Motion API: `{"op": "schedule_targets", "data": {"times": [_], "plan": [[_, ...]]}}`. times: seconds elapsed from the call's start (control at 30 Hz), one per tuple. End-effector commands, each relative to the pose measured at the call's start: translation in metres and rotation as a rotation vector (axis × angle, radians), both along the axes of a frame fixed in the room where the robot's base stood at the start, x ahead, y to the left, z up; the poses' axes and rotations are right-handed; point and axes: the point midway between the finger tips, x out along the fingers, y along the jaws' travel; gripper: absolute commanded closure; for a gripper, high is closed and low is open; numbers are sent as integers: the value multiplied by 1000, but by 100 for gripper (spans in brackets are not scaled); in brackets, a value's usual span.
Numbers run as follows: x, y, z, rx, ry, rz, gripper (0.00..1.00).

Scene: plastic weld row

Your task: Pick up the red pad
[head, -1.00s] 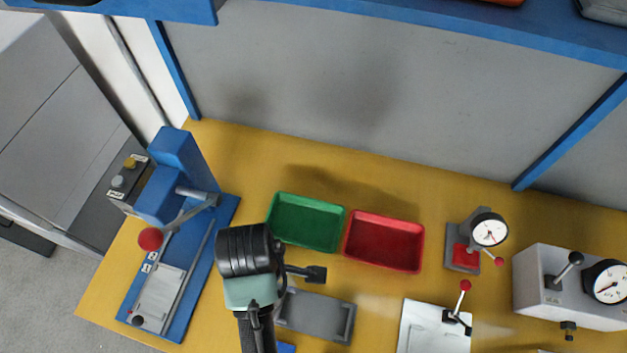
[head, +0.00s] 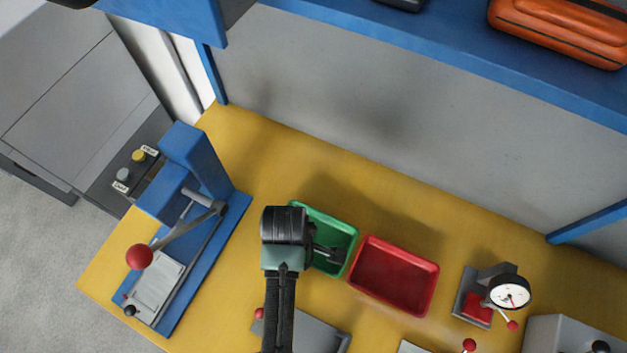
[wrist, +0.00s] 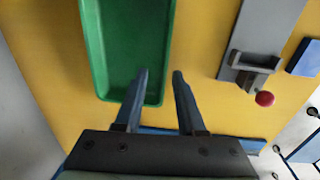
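A small red block (head: 477,309) sits on the grey base of a dial gauge stand (head: 497,290) at the right of the head view; it looks like the red pad. It does not show in the wrist view. My gripper (head: 334,256) is over the green tray (head: 346,238), well left of that stand. In the wrist view its two fingers (wrist: 160,74) are apart with nothing held between them, beside the green tray's (wrist: 168,50) edge.
An empty-looking red tray (head: 434,290) lies between the green tray and the gauge stand. A blue lever press (head: 185,170) stands at the left. A grey fixture (wrist: 248,45) with a red knob (wrist: 265,98) is near my gripper. A blue shelf (head: 420,40) overhangs the back.

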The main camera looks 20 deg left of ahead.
Motion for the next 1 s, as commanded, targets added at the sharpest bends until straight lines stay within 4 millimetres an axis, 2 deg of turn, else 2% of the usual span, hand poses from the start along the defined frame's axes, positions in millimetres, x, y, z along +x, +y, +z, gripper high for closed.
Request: {"op": "schedule_targets", "data": {"times": [0.4,0.7,0.77,0.93,1.0], "plan": [[-4,5,-48,-1,1,0,61],[-3,5,-53,1,0,0,61],[-3,5,-53,1,0,0,68],[-3,5,-52,1,0,0,99],[-3,5,-52,0,0,0,100]]}}
